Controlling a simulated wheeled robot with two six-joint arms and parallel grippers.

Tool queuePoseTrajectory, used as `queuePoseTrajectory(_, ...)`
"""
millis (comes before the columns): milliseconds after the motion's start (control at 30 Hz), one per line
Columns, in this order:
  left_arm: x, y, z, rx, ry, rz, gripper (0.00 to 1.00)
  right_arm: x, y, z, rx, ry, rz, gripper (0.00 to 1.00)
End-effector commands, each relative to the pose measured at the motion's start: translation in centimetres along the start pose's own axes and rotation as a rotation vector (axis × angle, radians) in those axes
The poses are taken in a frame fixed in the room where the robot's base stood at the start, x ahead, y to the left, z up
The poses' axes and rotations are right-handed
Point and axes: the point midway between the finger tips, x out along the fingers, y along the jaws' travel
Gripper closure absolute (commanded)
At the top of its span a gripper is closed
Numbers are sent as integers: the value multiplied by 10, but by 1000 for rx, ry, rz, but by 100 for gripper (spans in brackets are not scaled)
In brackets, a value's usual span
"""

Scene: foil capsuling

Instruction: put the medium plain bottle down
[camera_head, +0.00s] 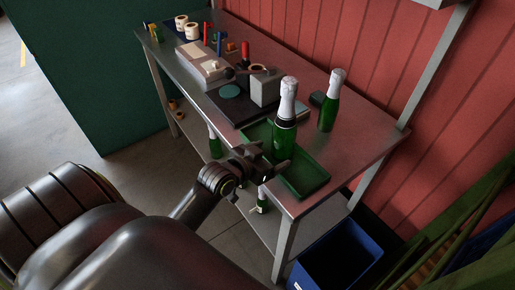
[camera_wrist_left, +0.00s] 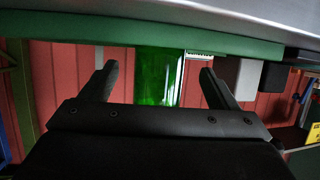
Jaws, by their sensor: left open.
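A green bottle (camera_head: 284,132) with a white top stands upright at the green tray (camera_head: 314,190) on the steel table. My left gripper (camera_head: 274,162) is low beside this bottle. In the left wrist view the bottle's green glass (camera_wrist_left: 158,78) shows between the two spread fingers of the left gripper (camera_wrist_left: 158,68), with gaps on both sides. The gripper is open, and the bottle's base meets the green tray edge (camera_wrist_left: 110,46) in that view. I cannot tell the bottle's size class for sure. My right gripper is not in view.
A second green bottle (camera_head: 327,112) with a white top stands on the table behind, to the right. A grey block (camera_head: 265,90) stands farther back on a dark board. More bottles are on the lower shelf (camera_head: 262,200). A blue bin (camera_head: 335,258) stands by the table's end.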

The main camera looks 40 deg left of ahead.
Motion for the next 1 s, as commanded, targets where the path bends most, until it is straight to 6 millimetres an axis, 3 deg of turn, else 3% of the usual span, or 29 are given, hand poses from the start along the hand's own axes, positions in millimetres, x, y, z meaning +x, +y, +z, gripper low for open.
queuePoseTrajectory(200,-36,0,1,3,-1,-1,18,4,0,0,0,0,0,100)
queuePoseTrajectory(367,-50,0,0,2,-1,0,18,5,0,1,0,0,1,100)
queuePoseTrajectory(1000,-54,0,0,0,0,0,18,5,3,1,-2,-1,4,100)
